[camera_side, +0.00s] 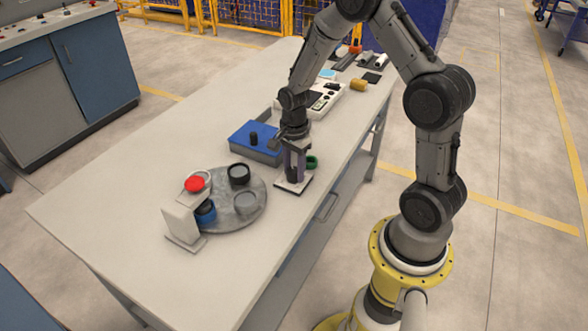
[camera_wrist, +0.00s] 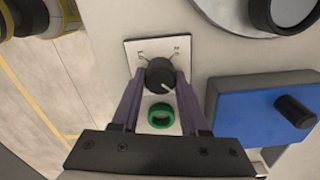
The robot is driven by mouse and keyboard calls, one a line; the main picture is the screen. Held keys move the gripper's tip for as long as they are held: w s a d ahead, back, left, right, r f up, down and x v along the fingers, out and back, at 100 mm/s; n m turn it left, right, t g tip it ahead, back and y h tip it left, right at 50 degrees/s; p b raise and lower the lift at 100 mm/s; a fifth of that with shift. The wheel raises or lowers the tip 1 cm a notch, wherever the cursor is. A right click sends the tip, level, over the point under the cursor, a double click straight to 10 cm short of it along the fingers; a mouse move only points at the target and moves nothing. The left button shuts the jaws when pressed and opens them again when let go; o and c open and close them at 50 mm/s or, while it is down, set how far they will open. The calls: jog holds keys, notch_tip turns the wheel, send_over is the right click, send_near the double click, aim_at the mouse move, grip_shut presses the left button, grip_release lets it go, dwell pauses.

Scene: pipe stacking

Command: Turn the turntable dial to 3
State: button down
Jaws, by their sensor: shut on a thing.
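The turntable dial is a black knob (camera_wrist: 160,74) on a small white plate (camera_wrist: 139,51), with faint marks near the plate's upper corners in the wrist view. A pale pointer line shows on the knob's lower right part. My gripper (camera_wrist: 159,80) is shut on the knob, with one purple finger on each side of it. In the side view my gripper (camera_side: 295,177) points down over the plate (camera_side: 292,187), and its fingers largely hide the knob. The grey round turntable (camera_side: 236,213) is left of the plate in the side view.
A green ring (camera_wrist: 161,116) lies close to the fingers. A blue box (camera_side: 256,143) with a black peg stands near my gripper.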

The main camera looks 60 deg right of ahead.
aim_at(294, 169)
dwell(0.3)
jog(key=shift+c, duration=2.1)
grip_release()
jog(key=shift+r, duration=0.1)
notch_tip(294, 169, up, 14)
